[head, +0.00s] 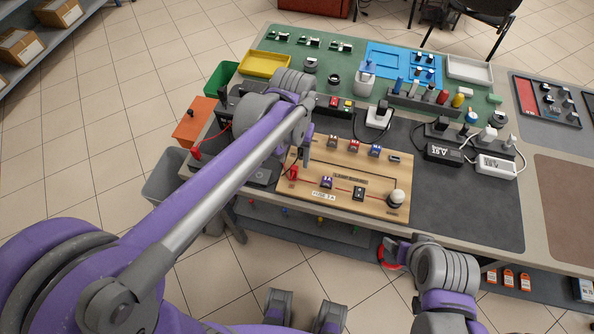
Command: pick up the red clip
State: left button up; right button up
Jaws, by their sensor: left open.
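A small red clip (293,173) lies at the left edge of the wooden board (340,208). Another red clip-like piece (196,154), on a lead, is at the table's left edge. My left gripper (304,160) is open and points down just above and right of the red clip on the board. Whether it touches the clip cannot be told; nothing shows between its fingers.
The board carries small switches and a white-domed lamp (396,198). Black devices stand behind my left arm. The dark mat (470,215) right of the board is clear.

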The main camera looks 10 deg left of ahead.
aim_at(294, 167)
pick_arm(q)
jog(key=shift+f, duration=3.6)
grip_shut()
